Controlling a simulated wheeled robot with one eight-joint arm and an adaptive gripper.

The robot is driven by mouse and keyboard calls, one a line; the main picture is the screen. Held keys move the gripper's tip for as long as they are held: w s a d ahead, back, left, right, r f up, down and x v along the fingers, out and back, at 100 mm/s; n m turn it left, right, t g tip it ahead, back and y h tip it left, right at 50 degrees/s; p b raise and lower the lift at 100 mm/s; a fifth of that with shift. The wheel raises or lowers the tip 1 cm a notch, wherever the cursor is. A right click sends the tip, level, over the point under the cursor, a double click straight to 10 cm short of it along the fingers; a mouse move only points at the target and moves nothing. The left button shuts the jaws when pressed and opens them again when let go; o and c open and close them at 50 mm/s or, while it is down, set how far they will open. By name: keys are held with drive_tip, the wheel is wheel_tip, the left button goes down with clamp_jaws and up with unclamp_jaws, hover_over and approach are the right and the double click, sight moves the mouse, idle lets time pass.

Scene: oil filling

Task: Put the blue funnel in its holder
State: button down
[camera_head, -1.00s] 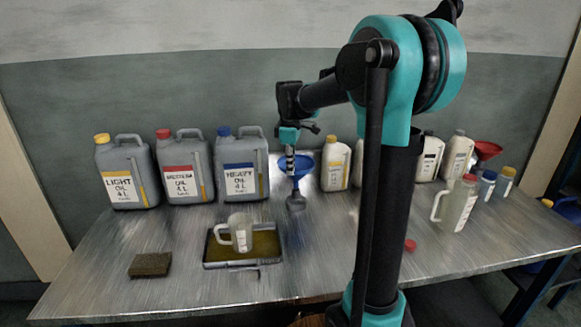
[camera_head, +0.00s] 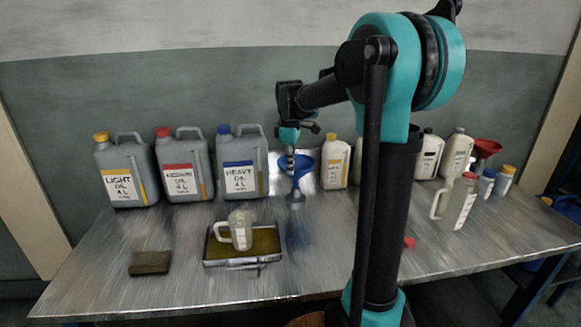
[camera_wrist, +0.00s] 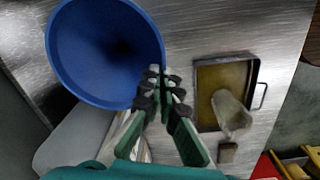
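The blue funnel (camera_head: 304,167) is wide-mouthed, with its spout pointing down above the bench, right of the heavy oil can. In the wrist view, the funnel (camera_wrist: 95,45) fills the upper left, its mouth facing the camera. My gripper (camera_head: 291,165) is at the funnel's near-left rim. In the wrist view, the fingertips of my gripper (camera_wrist: 162,75) are close together at the rim and appear shut on it. A bluish reflection lies on the bench below the funnel.
Grey cans of light (camera_head: 126,172), medium (camera_head: 185,170) and heavy oil (camera_head: 241,167) stand left. A tray (camera_head: 213,262) with a clear jug (camera_head: 240,230) and a brown block (camera_head: 150,263) are in front. The bench's front middle is clear.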

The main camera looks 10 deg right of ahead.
drive_tip(key=shift+f, duration=1.55)
drive_tip(key=c, duration=1.6)
unclamp_jaws()
drive_tip(key=shift+c, duration=0.2)
wheel_tip(320, 180, up, 12)
drive_tip(key=shift+s, duration=0.25)
drive_tip(key=shift+a, duration=0.1)
